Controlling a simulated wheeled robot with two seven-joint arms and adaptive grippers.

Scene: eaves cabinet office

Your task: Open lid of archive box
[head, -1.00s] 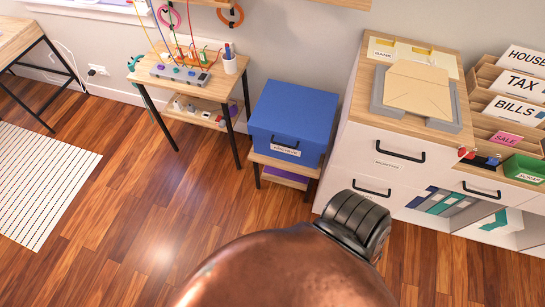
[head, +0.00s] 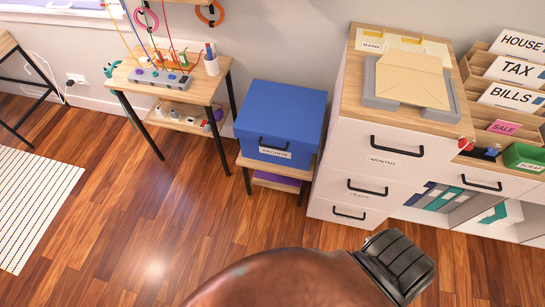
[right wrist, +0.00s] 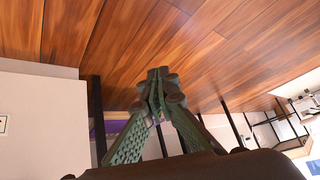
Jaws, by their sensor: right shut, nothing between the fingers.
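The blue archive box (head: 278,122) stands on a low wooden stand (head: 246,162) in the head view. Its lid is down, and a dark handle and a white ARCHIVE label show on its front. My right gripper (right wrist: 158,82) shows in the right wrist view with its green fingers together and nothing between them. Wood floor and dark stand legs lie beyond the fingers. The box itself is not clearly seen in that view. In the head view my copper arm covers the bottom middle, and the right fingers are hidden. My left gripper is in neither view.
A white drawer cabinet (head: 345,160) stands close to the box's right. A small table (head: 215,92) with cables and a pen cup (head: 211,65) stands to its left. A purple item (head: 277,182) lies under the box. The floor in front (head: 180,230) is clear.

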